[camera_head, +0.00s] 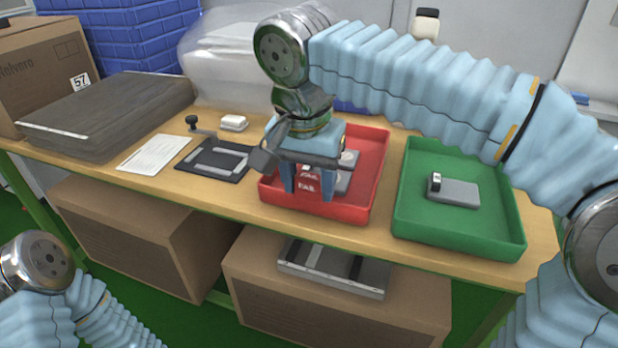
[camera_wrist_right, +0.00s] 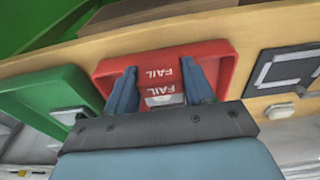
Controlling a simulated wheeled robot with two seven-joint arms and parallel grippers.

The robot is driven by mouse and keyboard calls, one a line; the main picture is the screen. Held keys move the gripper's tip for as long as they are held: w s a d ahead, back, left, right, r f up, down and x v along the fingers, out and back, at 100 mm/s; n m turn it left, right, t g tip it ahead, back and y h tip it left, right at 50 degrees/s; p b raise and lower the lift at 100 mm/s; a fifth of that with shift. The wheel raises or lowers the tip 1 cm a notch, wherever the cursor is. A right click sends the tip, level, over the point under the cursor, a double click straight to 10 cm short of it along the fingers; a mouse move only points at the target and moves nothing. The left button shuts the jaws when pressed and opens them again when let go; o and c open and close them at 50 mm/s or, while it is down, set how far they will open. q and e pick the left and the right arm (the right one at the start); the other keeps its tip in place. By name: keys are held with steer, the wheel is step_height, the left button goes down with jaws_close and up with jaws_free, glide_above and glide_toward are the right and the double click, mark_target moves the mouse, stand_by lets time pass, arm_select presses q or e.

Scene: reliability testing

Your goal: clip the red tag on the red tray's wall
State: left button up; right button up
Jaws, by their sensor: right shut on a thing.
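The red tag (camera_head: 308,182) bears white FAIL lettering and is between the fingers of my right gripper (camera_head: 308,190), which is shut on it. In the right wrist view, the tag (camera_wrist_right: 160,82) shows two FAIL marks, one of them upside down, between the fingers of the gripper (camera_wrist_right: 160,92). The red tray (camera_head: 376,165) lies under the gripper, and the tag is at its front wall. I cannot tell whether the tag straddles the rim or is just above it. Grey devices (camera_head: 343,182) lie in the tray, partly hidden by the gripper. My left gripper is out of view.
A green tray (camera_head: 412,218) with a grey device (camera_head: 458,193) stands to the right. A dark fixture (camera_head: 215,160), a paper sheet (camera_head: 152,154) and a white block (camera_head: 234,123) lie to the left. Boxes stand below the wooden table (camera_head: 240,215).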

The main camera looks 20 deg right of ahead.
steer(key=shift+f, duration=0.2)
steer(key=o, duration=1.1)
step_height(320, 180, up, 3)
steer(key=shift+f+p, duration=0.1)
steer(key=shift+p, duration=1.1)
steer(key=shift+r+p, duration=0.5)
steer(key=shift+r, duration=1.6)
